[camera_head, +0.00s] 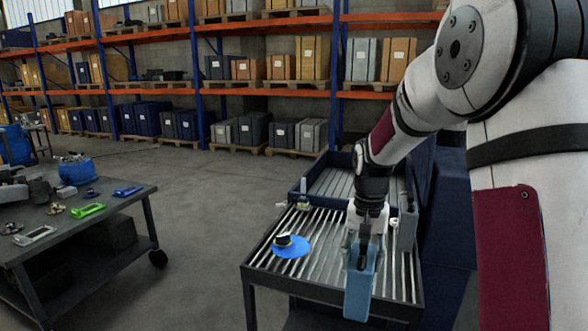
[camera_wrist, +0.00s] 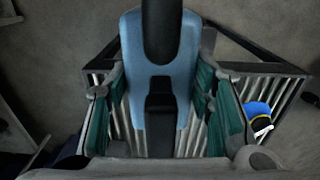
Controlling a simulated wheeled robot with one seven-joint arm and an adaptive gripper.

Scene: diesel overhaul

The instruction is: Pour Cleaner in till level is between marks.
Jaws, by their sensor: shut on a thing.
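My gripper (camera_head: 364,246) is shut on a light blue container (camera_head: 358,292), which I take to be the Cleaner; no label is readable. The container hangs below the gripper over the near part of a slatted metal bench (camera_head: 262,262). In the wrist view the blue container (camera_wrist: 132,62) sits between the teal finger pads of my gripper (camera_wrist: 160,108), with a black part along its middle. Marks and liquid level cannot be made out.
A grey bottle-like object (camera_head: 407,220) stands at the bench's right side, close to my arm. Small items lie near the bench's back edge. A dark worktable (camera_head: 125,208) with green and blue parts is at left. Open floor (camera_head: 205,240) lies between.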

